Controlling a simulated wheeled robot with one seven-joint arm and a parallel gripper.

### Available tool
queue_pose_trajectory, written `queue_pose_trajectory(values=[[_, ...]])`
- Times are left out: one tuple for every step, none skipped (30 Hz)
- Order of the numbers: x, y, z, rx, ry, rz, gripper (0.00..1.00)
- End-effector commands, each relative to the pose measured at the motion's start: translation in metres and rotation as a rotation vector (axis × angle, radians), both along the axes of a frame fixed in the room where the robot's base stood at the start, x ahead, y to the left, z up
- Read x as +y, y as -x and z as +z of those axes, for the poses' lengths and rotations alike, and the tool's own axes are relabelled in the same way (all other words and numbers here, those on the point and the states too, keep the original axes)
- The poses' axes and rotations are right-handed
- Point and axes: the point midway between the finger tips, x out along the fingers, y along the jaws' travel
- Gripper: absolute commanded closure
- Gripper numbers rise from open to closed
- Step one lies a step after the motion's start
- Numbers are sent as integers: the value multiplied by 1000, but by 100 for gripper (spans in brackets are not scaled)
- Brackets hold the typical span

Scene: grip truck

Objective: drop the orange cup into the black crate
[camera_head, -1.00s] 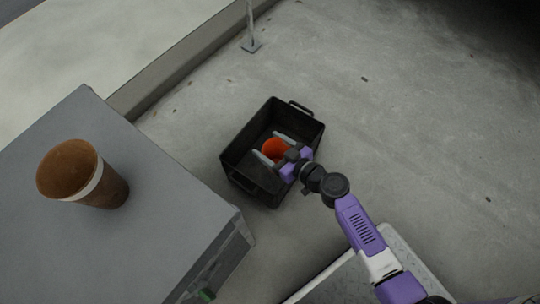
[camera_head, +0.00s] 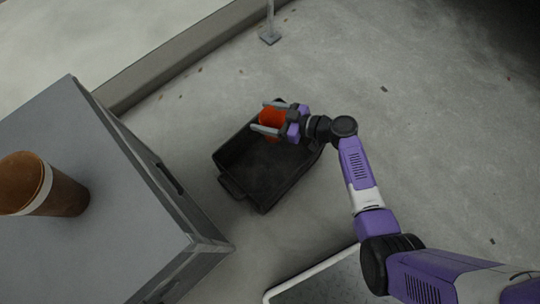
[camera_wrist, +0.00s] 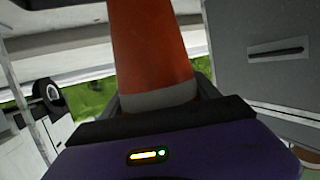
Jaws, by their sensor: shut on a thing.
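My gripper (camera_head: 268,117) is shut on the orange cup (camera_head: 271,121), with one finger on each side of it. In the head view, the cup shows over the far rim of the black crate (camera_head: 240,191); its height above the rim is hard to judge. The crate stands on the ground, open at the top, and the visible part of its floor is bare. My gripper and arm cover its far right side. In the wrist view, the orange cup (camera_wrist: 152,45) fills the middle, with a pale band near the gripper.
A brown cup (camera_head: 62,194) with a pale band stands on a grey box-like surface (camera_head: 130,240) at the left. A post base (camera_head: 270,37) and a kerb (camera_head: 160,68) lie beyond the crate. Open concrete (camera_head: 440,140) spreads to the right.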

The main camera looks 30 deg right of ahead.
Motion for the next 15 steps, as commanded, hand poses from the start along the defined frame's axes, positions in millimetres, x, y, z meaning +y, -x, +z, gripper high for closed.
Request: queue_pose_trajectory(values=[[0,0,-5,1,-1,0,81],[0,0,-8,0,-1,-1,81],[0,0,-11,0,-1,-1,81],[0,0,-14,1,-1,-2,81],[0,0,-18,1,-1,-3,81],[0,0,-22,0,0,-2,81],[0,0,-25,0,0,-2,81],[0,0,-29,1,-1,-3,81],[0,0,-34,1,-1,-3,81],[0,0,-37,1,-1,-3,81],[-1,0,-41,1,-1,-3,81],[0,0,-45,1,-1,-3,81],[-1,0,-48,0,0,-2,81],[-1,0,-50,0,0,-2,81],[-1,0,-53,0,0,-2,81]])
